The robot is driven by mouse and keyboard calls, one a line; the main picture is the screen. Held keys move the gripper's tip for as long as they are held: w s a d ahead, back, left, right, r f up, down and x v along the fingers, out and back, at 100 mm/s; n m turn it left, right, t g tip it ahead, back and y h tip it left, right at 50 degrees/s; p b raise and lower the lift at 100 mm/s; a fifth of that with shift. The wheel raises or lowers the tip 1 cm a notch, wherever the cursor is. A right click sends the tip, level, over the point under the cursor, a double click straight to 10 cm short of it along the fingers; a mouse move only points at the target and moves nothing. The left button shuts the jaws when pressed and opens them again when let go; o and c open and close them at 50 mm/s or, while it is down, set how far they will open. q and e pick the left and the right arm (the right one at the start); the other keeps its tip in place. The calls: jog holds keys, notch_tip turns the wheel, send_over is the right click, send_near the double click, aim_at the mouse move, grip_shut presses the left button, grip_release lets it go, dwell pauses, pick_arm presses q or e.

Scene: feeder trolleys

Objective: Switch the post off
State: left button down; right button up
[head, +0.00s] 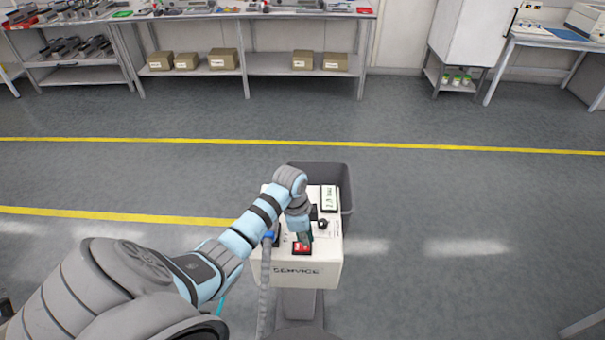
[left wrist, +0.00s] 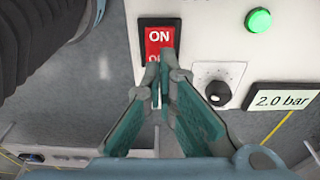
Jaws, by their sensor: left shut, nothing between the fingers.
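The service post (head: 309,271) is a white box with "SERVICE" on its front, standing below me in the head view. Its red rocker switch (head: 301,248) is on the top panel; in the left wrist view the switch (left wrist: 159,37) reads "ON", with the lower lettering partly hidden by my fingers. My left gripper (head: 303,240) is shut and empty, its fingertips at the lower part of the switch; I cannot tell whether they touch it. In the left wrist view, a green lamp (left wrist: 258,20) looks lit, and a display (left wrist: 283,98) reads "2.0 bar". My right gripper is out of view.
A black knob (left wrist: 217,93) sits beside the switch. A grey bin (head: 346,190) stands behind the post. A hose (head: 265,285) hangs at its left side. Benches with cardboard boxes (head: 223,60) line the far wall. The floor to the right is clear.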

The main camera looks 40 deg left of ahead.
pick_arm(q)
jog(key=shift+f+b, duration=0.6)
jog(key=shift+f, duration=0.45)
dwell(0.4)
notch_tip(320, 180, up, 6)
jog(key=p, duration=0.6)
jog(key=shift+r+p, duration=0.2)
jog(key=shift+p, duration=0.15)
jog(key=shift+r, duration=0.4)
jog(key=shift+f, duration=0.1)
